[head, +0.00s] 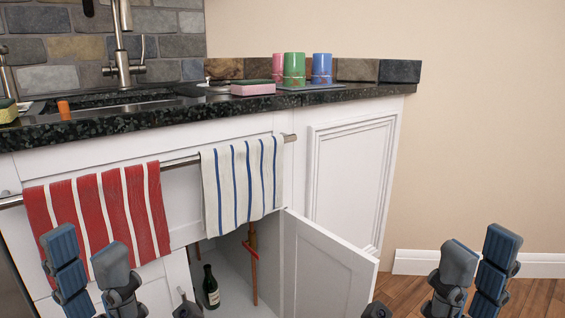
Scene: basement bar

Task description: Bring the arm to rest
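My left gripper (90,262) is at the lower left, in front of the red striped towel and the white cabinet. Its two fingers stand apart with nothing between them. My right gripper (473,262) is at the lower right, in front of the wood floor and bare wall. Its two fingers show close together in the picture with a narrow gap, and I see nothing held. The lower ends of both grippers are cut off by the bottom edge.
A cabinet door (325,270) stands open between my grippers. A dark bottle (210,287) stands inside. Red (97,215) and blue striped (241,180) towels hang on a bar. Cups (294,68) and a sponge (252,88) sit on the dark counter (200,108). Floor at right is clear.

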